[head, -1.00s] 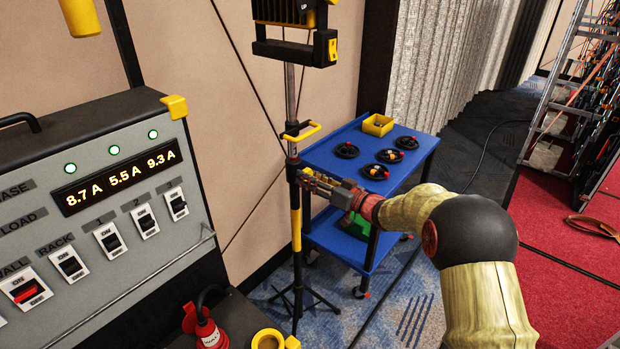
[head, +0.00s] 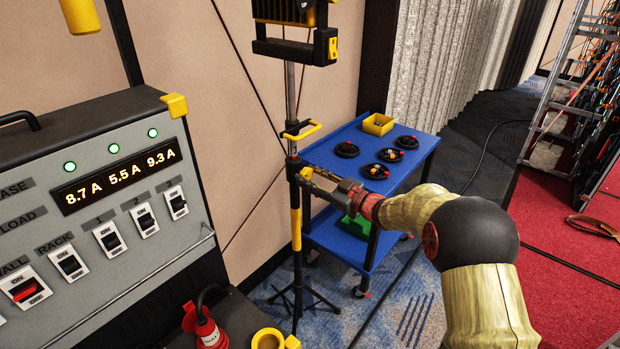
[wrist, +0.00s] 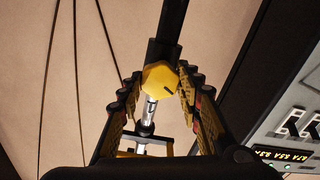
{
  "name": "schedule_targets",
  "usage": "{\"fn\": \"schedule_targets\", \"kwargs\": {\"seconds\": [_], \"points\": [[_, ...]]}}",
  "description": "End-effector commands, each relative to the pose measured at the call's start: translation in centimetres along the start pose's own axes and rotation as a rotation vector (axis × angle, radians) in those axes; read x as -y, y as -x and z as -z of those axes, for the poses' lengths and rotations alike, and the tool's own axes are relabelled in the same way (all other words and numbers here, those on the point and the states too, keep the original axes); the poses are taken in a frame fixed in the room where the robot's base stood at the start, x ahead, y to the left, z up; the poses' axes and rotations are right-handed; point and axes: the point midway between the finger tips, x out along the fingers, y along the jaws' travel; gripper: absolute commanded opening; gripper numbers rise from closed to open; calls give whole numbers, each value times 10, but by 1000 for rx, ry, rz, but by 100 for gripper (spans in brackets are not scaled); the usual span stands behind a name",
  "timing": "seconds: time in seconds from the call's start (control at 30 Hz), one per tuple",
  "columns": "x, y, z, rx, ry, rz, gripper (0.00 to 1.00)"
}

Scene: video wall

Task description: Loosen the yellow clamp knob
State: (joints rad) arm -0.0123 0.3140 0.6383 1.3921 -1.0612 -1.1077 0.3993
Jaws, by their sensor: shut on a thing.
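The yellow clamp knob (wrist: 160,79) sits on the dark collar of the light stand (head: 290,95). In the wrist view it is a faceted yellow piece with a dark mark, between my two fingers. My gripper (wrist: 161,84) is shut on it, one finger on each side. In the head view a bit of the yellow knob (head: 306,172) shows at the fingertips of my gripper (head: 308,180), which reaches in from the right. The fingers partly hide the knob there.
A work light (head: 295,42) tops the stand, with a yellow handle (head: 303,132) below it. A blue cart (head: 413,163) with coiled cables stands close behind my gripper. A grey power panel (head: 90,240) is at left. A ladder (head: 553,105) stands at far right.

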Motion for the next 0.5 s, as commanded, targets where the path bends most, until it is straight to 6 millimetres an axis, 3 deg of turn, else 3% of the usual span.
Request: {"fn": "schedule_targets", "kwargs": {"seconds": [0.5], "points": [[0,0,-2,2,488,0,9]]}}
